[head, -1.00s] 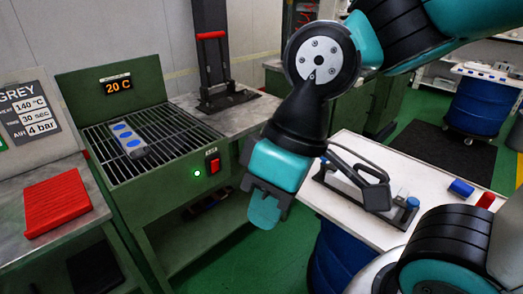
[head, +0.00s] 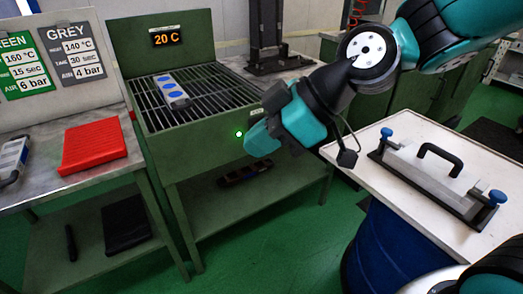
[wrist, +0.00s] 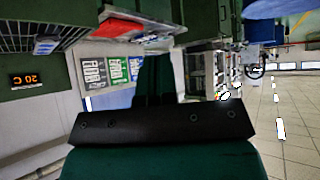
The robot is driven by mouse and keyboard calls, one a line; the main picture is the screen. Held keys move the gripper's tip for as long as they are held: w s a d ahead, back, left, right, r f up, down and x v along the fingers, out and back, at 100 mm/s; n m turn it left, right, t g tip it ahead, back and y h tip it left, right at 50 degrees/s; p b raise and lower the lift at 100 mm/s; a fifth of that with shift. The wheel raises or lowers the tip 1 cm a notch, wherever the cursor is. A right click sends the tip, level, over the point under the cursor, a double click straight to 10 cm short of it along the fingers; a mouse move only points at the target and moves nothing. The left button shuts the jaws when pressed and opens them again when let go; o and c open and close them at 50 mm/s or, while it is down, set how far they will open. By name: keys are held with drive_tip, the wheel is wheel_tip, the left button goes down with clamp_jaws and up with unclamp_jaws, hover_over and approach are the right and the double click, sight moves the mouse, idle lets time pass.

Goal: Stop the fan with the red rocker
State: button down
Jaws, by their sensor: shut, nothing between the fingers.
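The green cooling bench (head: 190,150) has a wire grille top and an orange display reading 20 C (head: 167,38). A green lamp (head: 239,134) glows on its front panel. The red rocker, seen right of the lamp earlier, is now hidden behind my gripper. My gripper (head: 256,143) is shut and empty, in front of the panel just right of the lamp; I cannot tell whether it touches. In the wrist view, my gripper (wrist: 153,78) points past the bench, whose display (wrist: 25,79) appears upside down. The rocker does not show there.
A mould plate with blue ovals (head: 171,91) lies on the grille. A red ribbed block (head: 93,146) sits on the left metal table. A white-topped table (head: 440,185) with a handled clamp plate (head: 430,180) stands right. Green floor (head: 270,245) is open between.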

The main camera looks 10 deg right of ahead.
drive_tip(key=w+d+f+n+t+y+b, duration=0.3)
drive_tip(key=w+f+n+t+b, duration=0.4)
drive_tip(key=w+f+b, duration=0.8)
drive_tip(key=w+d+f+t+h+b, duration=0.6)
drive_tip(key=w+d+f+t+b, duration=0.1)
drive_tip(key=w+d+f, duration=0.3)
drive_tip(key=shift+d+f+t, duration=0.5)
drive_tip(key=shift+d+t, duration=0.2)
drive_tip(key=shift+d, duration=0.1)
drive_tip(key=p+x, duration=1)
drive_tip(key=x, duration=0.4)
